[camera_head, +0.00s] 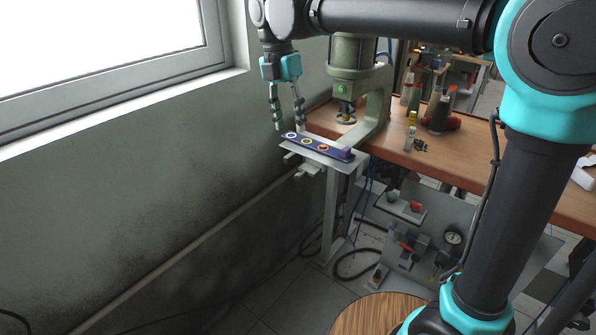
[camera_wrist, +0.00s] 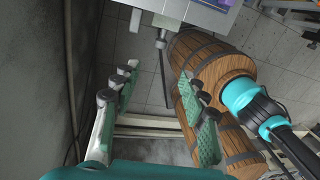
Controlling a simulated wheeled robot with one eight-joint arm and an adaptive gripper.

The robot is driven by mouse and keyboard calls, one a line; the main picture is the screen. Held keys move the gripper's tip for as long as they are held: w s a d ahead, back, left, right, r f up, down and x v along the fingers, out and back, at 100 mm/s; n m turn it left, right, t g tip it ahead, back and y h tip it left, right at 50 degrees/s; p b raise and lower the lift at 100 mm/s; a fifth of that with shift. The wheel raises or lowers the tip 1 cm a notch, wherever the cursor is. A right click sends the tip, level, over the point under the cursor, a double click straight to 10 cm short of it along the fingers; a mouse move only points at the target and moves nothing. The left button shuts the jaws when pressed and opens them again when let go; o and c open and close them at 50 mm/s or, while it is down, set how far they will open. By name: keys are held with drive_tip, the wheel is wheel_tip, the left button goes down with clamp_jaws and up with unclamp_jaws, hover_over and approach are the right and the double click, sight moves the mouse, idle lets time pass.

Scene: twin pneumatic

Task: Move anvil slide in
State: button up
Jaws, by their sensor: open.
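The anvil slide (camera_head: 318,147) is a dark blue strip with coloured rings and a purple block at its right end. It lies on a light grey plate that sticks out from the bench, in front of the green press (camera_head: 354,75). My gripper (camera_head: 288,118) is open and empty, pointing down at the left end of the slide. Whether a fingertip touches it, I cannot tell. In the wrist view my gripper (camera_wrist: 158,76) has its fingers spread, with floor between them. A grey plate edge (camera_wrist: 180,8) with a purple bit shows at the top there.
The wooden bench (camera_head: 465,165) holds spools and small bottles. The wall and window (camera_head: 105,45) are close on the left. A barrel (camera_head: 380,316) stands below; it is large in the wrist view (camera_wrist: 215,80). A panel with a gauge (camera_head: 425,235) hangs under the bench.

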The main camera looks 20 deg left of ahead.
sight(298, 174)
drive_tip(key=f, duration=0.5)
drive_tip(key=d+f, duration=0.1)
drive_tip(key=f, duration=0.4)
drive_tip(key=d+f, duration=0.1)
drive_tip(key=f, duration=0.4)
drive_tip(key=shift+s+d, duration=0.15)
drive_tip(key=shift+s, duration=0.2)
drive_tip(key=shift+c, duration=0.5)
clamp_jaws()
